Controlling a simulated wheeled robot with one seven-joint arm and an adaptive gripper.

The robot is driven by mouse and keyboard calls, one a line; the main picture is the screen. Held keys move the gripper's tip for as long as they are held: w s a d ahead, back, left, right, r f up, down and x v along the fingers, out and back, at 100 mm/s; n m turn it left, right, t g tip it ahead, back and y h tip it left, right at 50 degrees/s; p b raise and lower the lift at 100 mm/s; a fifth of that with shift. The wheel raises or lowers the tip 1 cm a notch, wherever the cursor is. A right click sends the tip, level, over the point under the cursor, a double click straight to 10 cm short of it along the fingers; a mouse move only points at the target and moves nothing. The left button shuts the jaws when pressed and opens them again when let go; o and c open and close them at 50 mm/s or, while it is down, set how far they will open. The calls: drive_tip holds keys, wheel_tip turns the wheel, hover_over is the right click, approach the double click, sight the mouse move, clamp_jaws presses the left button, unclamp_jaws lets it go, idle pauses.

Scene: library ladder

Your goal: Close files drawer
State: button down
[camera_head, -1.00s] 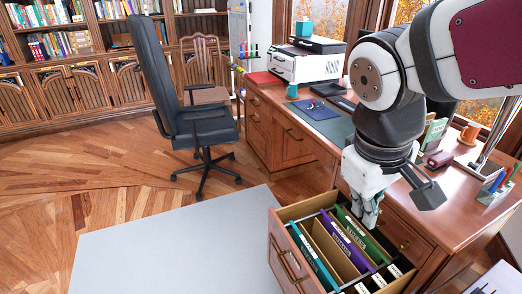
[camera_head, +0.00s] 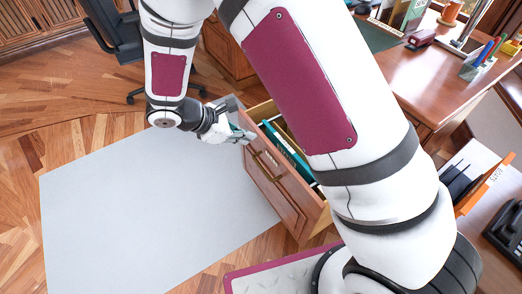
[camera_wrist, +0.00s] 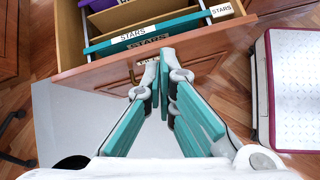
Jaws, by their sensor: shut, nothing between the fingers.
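The wooden files drawer (camera_head: 280,196) is pulled out from the desk (camera_head: 436,75). Its front panel, with a handle, faces the grey rug. A teal file (camera_head: 286,148) shows inside it; my arm hides much of the drawer. In the wrist view the drawer front (camera_wrist: 92,76) runs across the upper part, with a teal file labelled STARS (camera_wrist: 150,35) behind it. My gripper (camera_head: 243,136) is shut and empty, in front of the drawer near the panel's upper edge. In the wrist view its fingertips (camera_wrist: 163,60) overlap the front; contact cannot be told.
The grey rug (camera_head: 140,215) leaves open floor in front of the drawer. A black office chair (camera_head: 110,40) stands beyond it. At the right, a side surface holds an orange file holder (camera_head: 485,185). A pen holder (camera_head: 478,68) stands on the desk.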

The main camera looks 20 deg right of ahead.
drive_tip(key=a+f+n+t+b, duration=0.15)
drive_tip(key=a+f+n, duration=0.25)
drive_tip(key=f, duration=0.8)
drive_tip(key=b, duration=0.3)
approach(274, 159)
wheel_tip(274, 159, down, 4)
drive_tip(key=shift+w+d+r+h, duration=0.15)
drive_tip(key=shift+w+d, duration=0.15)
drive_tip(key=shift+d, duration=0.2)
drive_tip(key=shift+w+d+h, duration=0.15)
drive_tip(key=shift+w+d, duration=0.2)
drive_tip(key=shift+d, duration=0.2)
drive_tip(key=shift+w+d, duration=0.15)
drive_tip(key=shift+d, duration=0.25)
drive_tip(key=w+d+b, duration=0.1)
drive_tip(key=w+d, duration=0.2)
drive_tip(key=d, duration=0.9)
drive_tip(key=w+d+b, duration=0.2)
drive_tip(key=w+d, duration=0.2)
drive_tip(key=d, duration=0.7)
drive_tip(key=w+d+b, duration=0.2)
drive_tip(key=w+d, duration=0.2)
drive_tip(key=d, duration=0.8)
drive_tip(key=shift+w+d+r, duration=0.15)
drive_tip(key=shift+w+d, duration=0.1)
drive_tip(key=shift+d, duration=0.15)
